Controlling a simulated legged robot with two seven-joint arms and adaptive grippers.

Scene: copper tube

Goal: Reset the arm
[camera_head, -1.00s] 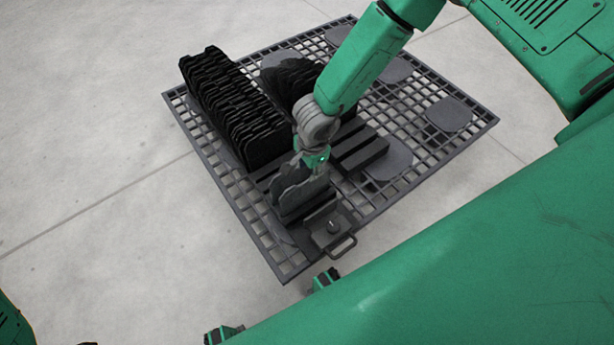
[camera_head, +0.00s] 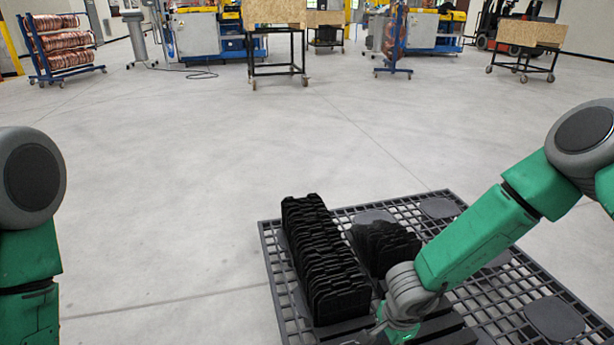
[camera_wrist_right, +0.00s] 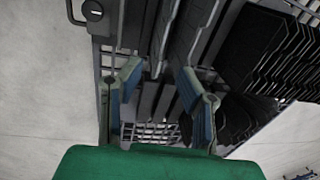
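My right arm (camera_head: 480,235) comes in from the right in the head view and reaches down over a black grid pallet. Its fingers are below the frame there. In the right wrist view my right gripper (camera_wrist_right: 159,72) has its two blue-padded fingers well apart. Grey upright plates (camera_wrist_right: 182,30) stand just beyond and between the fingers, and no finger is seen closed on them. My left arm (camera_head: 30,240) hangs at the left edge of the head view; its gripper is out of frame.
The pallet (camera_head: 555,318) carries a long row of black plates (camera_head: 325,260) and a shorter black stack (camera_head: 385,245). Open concrete floor lies ahead. Copper coil rack (camera_head: 65,45), wheeled table (camera_head: 277,70) and machines stand far back.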

